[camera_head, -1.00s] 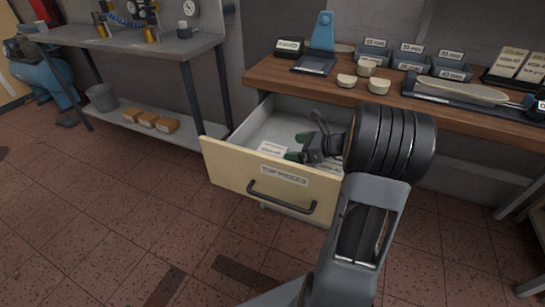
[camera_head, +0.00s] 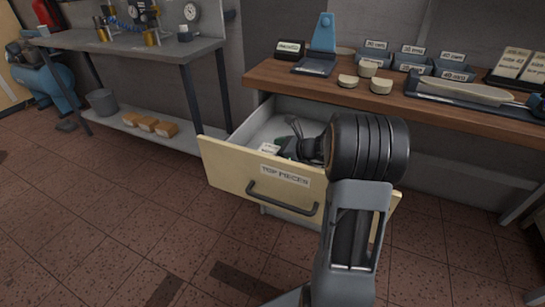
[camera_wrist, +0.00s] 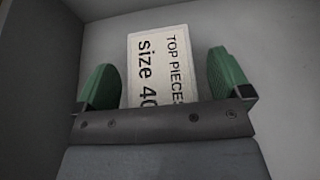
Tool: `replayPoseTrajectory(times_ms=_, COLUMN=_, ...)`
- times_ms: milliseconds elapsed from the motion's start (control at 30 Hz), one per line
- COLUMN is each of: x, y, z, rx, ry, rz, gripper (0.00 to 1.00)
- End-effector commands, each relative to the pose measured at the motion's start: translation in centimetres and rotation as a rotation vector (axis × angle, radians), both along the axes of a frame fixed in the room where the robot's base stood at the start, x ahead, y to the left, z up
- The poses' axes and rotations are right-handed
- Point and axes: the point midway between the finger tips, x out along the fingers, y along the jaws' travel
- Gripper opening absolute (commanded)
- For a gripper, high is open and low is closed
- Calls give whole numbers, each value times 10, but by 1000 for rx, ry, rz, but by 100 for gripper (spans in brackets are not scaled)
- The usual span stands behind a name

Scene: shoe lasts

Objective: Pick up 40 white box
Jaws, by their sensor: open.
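A white box (camera_wrist: 159,62) labelled "TOP PIECES size 40" lies flat on the drawer floor in the wrist view. My gripper (camera_wrist: 168,82) is open, with a green finger on each side of the box and a visible gap to each. The lower part of the box is hidden behind the gripper's body. In the head view my gripper (camera_head: 284,147) is down inside the open drawer (camera_head: 242,184), whose cream front reads "TOP PIECES". Only a small white part of the box (camera_head: 269,148) shows there, beside the gripper.
The drawer walls close in around my gripper. The wooden bench top (camera_head: 385,98) overhangs behind, bearing round pale pieces (camera_head: 367,69), grey labelled bins (camera_head: 411,59) and a blue stand (camera_head: 322,45). A grey side table (camera_head: 130,42) stands at left; the floor in front is clear.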

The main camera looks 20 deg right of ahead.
Motion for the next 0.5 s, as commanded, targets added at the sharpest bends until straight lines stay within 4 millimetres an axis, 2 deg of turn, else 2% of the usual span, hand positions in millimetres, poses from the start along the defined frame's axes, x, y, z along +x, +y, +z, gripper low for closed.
replayPoseTrajectory(times_ms=100, x=0, y=0, z=0, rx=0, ry=0, rz=0, gripper=96)
replayPoseTrajectory(times_ms=500, x=0, y=0, z=0, rx=0, ry=0, rz=0, gripper=57)
